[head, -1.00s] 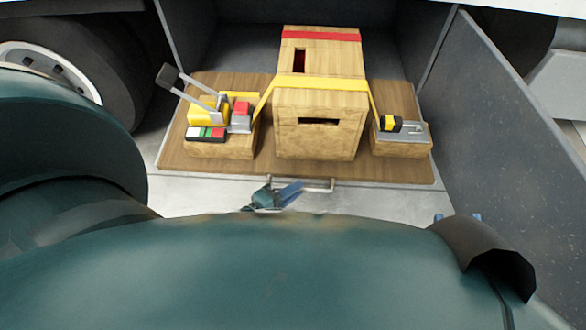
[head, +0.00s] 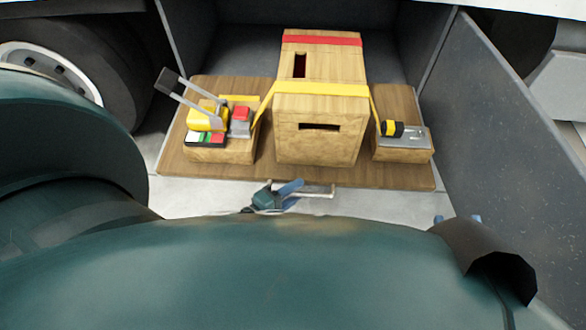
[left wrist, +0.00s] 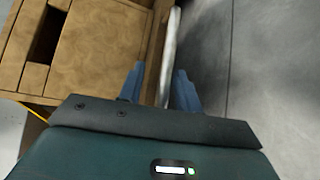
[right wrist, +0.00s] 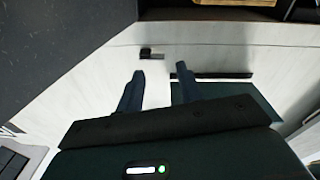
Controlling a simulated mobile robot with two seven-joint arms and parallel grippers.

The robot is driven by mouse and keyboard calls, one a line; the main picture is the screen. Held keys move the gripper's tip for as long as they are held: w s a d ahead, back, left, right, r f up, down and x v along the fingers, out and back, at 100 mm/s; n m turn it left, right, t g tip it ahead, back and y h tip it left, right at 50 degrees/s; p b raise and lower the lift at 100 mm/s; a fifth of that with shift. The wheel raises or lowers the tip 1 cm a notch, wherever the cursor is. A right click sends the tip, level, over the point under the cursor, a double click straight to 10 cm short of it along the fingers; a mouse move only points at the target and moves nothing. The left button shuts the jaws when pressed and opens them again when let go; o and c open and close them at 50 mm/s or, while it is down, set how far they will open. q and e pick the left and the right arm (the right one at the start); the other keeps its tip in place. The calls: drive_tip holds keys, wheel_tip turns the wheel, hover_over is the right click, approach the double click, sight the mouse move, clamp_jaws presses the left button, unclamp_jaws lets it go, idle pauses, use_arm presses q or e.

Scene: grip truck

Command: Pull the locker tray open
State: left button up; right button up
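The locker tray (head: 405,180) is a wooden board in the truck's locker, with a pale bar handle (head: 318,190) on its front edge. My left gripper (head: 284,192) is at the left part of this handle, partly hidden by my arm. In the left wrist view, the fingers (left wrist: 158,85) are apart, with the pale handle bar (left wrist: 171,60) running between them. A gap shows between the bar and the left finger. My right gripper's blue fingertips (head: 457,218) just show in the head view. In the right wrist view, its fingers (right wrist: 158,82) are open and empty.
On the tray stand a tall wooden box (head: 318,145) under a yellow strap, a left block (head: 220,152) with a levered tool, and a right block (head: 403,154). A grey panel (head: 500,130) bounds the right, a wheel (head: 75,75) the left.

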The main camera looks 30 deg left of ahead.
use_arm(q)
drive_tip(key=o, duration=1.1)
drive_tip(key=r+p, duration=0.1)
drive_tip(key=r, duration=0.2)
drive_tip(key=r+p, duration=0.2)
drive_tip(key=r, duration=0.1)
drive_tip(key=r+p, duration=0.1)
drive_tip(key=r, duration=0.2)
drive_tip(key=shift+w+a+r+p, duration=0.1)
drive_tip(key=shift+w+p, duration=0.2)
drive_tip(key=shift+c, duration=0.2)
drive_tip(key=shift+r, duration=0.6)
drive_tip(key=shift+s+r, duration=0.1)
drive_tip(key=shift+r, duration=0.1)
drive_tip(key=c, duration=1.1)
drive_tip(key=shift+o, duration=0.2)
drive_tip(key=shift+s+f, duration=0.15)
drive_tip(key=shift+f, duration=0.2)
use_arm(e)
drive_tip(key=shift+s+d+f+m+g+h, duration=0.1)
drive_tip(key=shift+d+m+g+h, duration=0.2)
drive_tip(key=shift+g, duration=0.25)
drive_tip(key=shift+s+d+m+g+h, duration=0.1)
drive_tip(key=shift+d+m+g+h, duration=0.15)
drive_tip(key=shift+m+g+h, duration=0.25)
drive_tip(key=shift+s+d+f+m+g+h, duration=0.1)
drive_tip(key=shift+d+m+g+h, duration=0.15)
drive_tip(key=shift+g, duration=0.4)
drive_tip(key=shift+r, duration=0.1)
